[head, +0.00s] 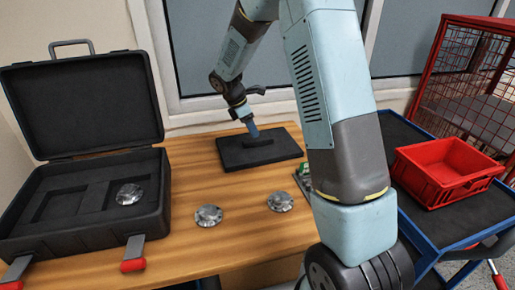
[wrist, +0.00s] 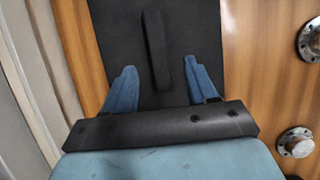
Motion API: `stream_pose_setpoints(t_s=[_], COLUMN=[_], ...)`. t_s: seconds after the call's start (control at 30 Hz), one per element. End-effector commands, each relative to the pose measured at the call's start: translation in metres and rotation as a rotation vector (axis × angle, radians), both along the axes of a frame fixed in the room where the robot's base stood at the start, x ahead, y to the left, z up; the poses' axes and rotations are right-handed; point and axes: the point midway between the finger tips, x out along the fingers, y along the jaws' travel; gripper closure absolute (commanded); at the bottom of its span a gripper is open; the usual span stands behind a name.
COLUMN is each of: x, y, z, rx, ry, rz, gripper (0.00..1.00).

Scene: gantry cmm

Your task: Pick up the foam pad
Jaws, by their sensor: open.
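The foam pad (head: 284,152) is a flat black slab with a raised bar (head: 258,143) along its middle. It lies on the wooden table near the back edge. In the wrist view, the pad (wrist: 197,30) and its bar (wrist: 155,45) show ahead of my fingers. My gripper (head: 253,132) is over the pad, fingers pointing down. In the wrist view, my gripper (wrist: 157,70) is open, with one blue finger on each side of the bar's near end and nothing between them gripped. I cannot tell whether the fingertips touch the pad.
An open black case (head: 90,228) stands on the left, with a metal flange (head: 129,194) inside. Two more flanges (head: 208,215) (head: 280,201) lie on the table (head: 185,160). A red bin (head: 445,168) sits on a blue cart at right. A wall is close behind the table.

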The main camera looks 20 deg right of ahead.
Motion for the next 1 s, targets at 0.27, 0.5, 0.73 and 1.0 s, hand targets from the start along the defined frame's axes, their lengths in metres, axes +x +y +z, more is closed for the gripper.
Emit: stream_pose_setpoints(t_s=[0.27, 0.5, 0.73, 1.0], x=[0.000, 0.003, 0.004, 0.004], y=[-0.005, -0.016, -0.022, -0.022], z=[-0.012, -0.040, -0.055, -0.055], rx=[0.000, 0.000, 0.000, 0.000], ry=[0.001, 0.002, -0.002, -0.002], rz=[-0.001, 0.000, 0.001, 0.001], gripper=[0.43, 0.43, 0.43, 0.54])
